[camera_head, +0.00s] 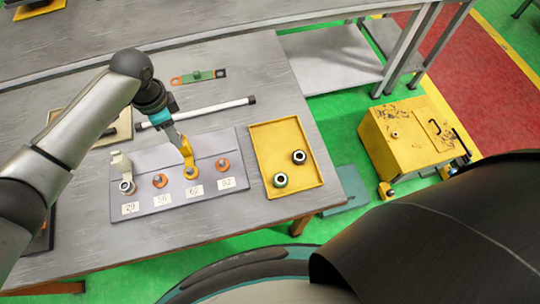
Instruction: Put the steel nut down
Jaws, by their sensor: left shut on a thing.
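My left gripper (187,160) points down at the grey board (150,158), over the position labelled 67. It is shut on a small steel nut (191,172), seen as a pale ring at the yellow piece (188,155) there. Whether the nut touches the board is too small to tell. At label 29 a white piece (121,163) stands with a grey ring (127,186) at its foot. Copper-coloured discs sit at label 56 (160,181) and label 82 (223,164). My right gripper is not in view.
A white rod (205,110) and a green-and-orange part (198,76) lie behind. A yellow box (405,140) stands off the table at right.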

